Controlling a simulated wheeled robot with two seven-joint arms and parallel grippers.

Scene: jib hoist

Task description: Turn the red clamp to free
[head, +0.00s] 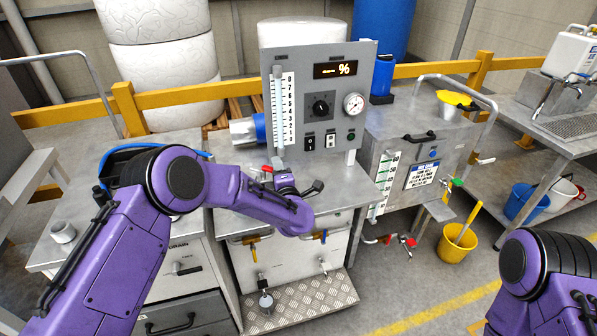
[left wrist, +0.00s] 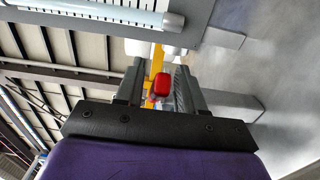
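The red clamp (head: 267,169) shows as a small red piece at the foot of the scale column on the grey bench, partly hidden by my left gripper. In the left wrist view the red clamp (left wrist: 160,86) is a rounded red block between the two dark fingers. My left gripper (left wrist: 158,88) is open around it, with a clear gap on the left and a narrow one on the right; I cannot tell whether the right finger touches. In the head view my left gripper (head: 277,178) is over the bench just below the panel. My right gripper is out of view.
The grey panel (head: 318,100) with a display, black knob and gauge stands right behind the clamp. A steel tank (head: 415,150) is on the right. The left bench has a small cup (head: 63,231).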

